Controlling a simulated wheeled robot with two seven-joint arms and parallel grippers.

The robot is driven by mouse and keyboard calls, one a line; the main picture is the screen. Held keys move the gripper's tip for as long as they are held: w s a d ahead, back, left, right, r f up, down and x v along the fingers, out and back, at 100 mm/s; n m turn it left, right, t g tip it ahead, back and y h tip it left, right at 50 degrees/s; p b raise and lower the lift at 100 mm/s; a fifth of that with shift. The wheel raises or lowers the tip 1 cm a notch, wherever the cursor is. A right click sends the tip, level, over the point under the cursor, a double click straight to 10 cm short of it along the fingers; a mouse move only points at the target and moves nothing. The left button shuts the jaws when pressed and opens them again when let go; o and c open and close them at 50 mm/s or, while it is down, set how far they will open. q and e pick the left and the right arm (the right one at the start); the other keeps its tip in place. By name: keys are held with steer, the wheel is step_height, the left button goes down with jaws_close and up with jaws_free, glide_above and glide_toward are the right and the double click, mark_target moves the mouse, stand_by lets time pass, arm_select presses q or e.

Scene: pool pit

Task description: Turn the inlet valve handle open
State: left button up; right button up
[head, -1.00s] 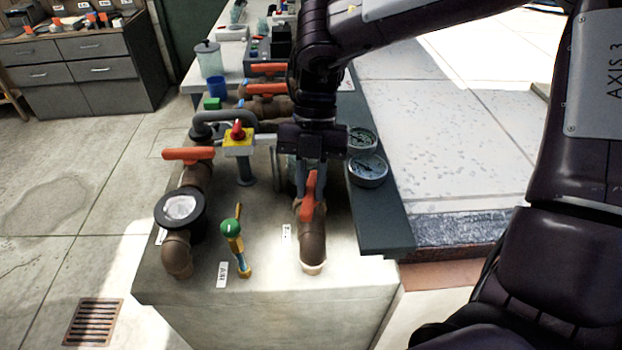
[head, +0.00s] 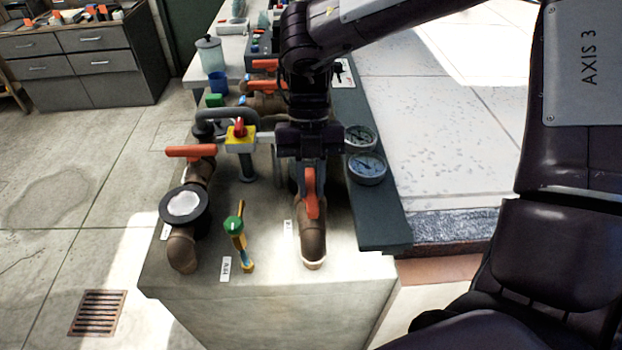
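An orange valve handle (head: 312,194) sits on a brown elbow pipe (head: 312,241) on the right part of the concrete block. It points roughly toward me, in line with the pipe. My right gripper (head: 311,178) points down at this handle, with its fingers at the handle's far part. The handle hides part of the fingers, so I cannot tell whether they are closed on it. A second orange handle (head: 191,151) lies crosswise on the left pipe. The small labels are too blurred to tell which valve is the inlet. My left gripper is out of view.
A yellow box with a red knob (head: 240,136) stands between the two pipes. Two gauges (head: 366,168) sit close to the right of my gripper. More orange handles (head: 268,86) are behind.

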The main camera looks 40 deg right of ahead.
mark_target(310, 175)
steer(key=o, duration=0.5)
steer(key=shift+c, duration=0.2)
steer(key=p+v, duration=0.1)
steer(key=v, duration=0.5)
steer(key=shift+w+r, duration=0.1)
steer(key=shift+r, duration=0.3)
steer(key=shift+w+d+r, duration=0.15)
steer(key=shift+w+r, duration=0.05)
steer(key=shift+r, duration=0.25)
